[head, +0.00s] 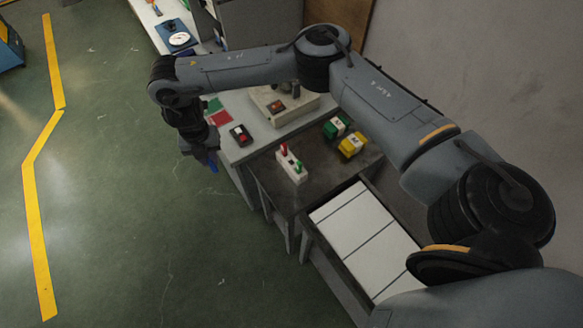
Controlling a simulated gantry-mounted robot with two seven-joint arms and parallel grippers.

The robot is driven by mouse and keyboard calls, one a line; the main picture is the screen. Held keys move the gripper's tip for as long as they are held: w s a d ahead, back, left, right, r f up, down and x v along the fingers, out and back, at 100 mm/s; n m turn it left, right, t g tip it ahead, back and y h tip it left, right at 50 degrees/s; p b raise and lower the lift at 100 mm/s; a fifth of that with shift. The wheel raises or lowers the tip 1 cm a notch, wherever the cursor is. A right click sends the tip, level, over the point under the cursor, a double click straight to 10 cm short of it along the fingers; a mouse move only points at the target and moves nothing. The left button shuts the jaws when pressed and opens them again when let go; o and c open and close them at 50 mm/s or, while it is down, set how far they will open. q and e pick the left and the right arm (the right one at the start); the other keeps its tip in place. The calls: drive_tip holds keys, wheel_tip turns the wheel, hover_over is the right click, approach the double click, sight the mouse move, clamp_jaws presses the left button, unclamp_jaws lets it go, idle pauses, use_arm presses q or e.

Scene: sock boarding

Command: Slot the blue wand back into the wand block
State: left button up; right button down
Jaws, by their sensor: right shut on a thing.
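The white wand block (291,169) stands on a dark table. A red wand (284,150) stands upright in its far end and a green wand (298,166) shows toward its near end. My right gripper (204,155) hangs left of the tables, over the green floor side. It is shut on the blue wand (211,164), of which only a small part shows below the jaws. The wand's grip point is hidden by the gripper. The blue wand is apart from the block, to its left. My left gripper is not in view.
A pale table with a red-and-black switch box (240,134) and a beige machine (282,106) adjoins. A tray of white panels (365,232) lies to the near right.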

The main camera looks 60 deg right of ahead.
drive_tip(key=s+d+f+n, duration=0.1)
drive_tip(key=s+d+n, duration=0.15)
drive_tip(key=d, duration=0.35)
drive_tip(key=s+d+f+n, duration=0.1)
drive_tip(key=d+n, duration=0.2)
drive_tip(key=d, duration=0.2)
drive_tip(key=b, duration=1)
hover_over(291, 157)
drive_tip(key=s+a, duration=0.1)
drive_tip(key=a, duration=0.1)
wheel_tip(291, 157, down, 18)
drive_tip(key=shift+s+f+m, duration=0.2)
drive_tip(key=shift+f+m, duration=0.25)
drive_tip(key=shift+f, duration=0.95)
drive_tip(key=shift+f, duration=0.15)
drive_tip(key=c, duration=1.1)
unclamp_jaws()
drive_tip(key=shift+o, duration=0.2)
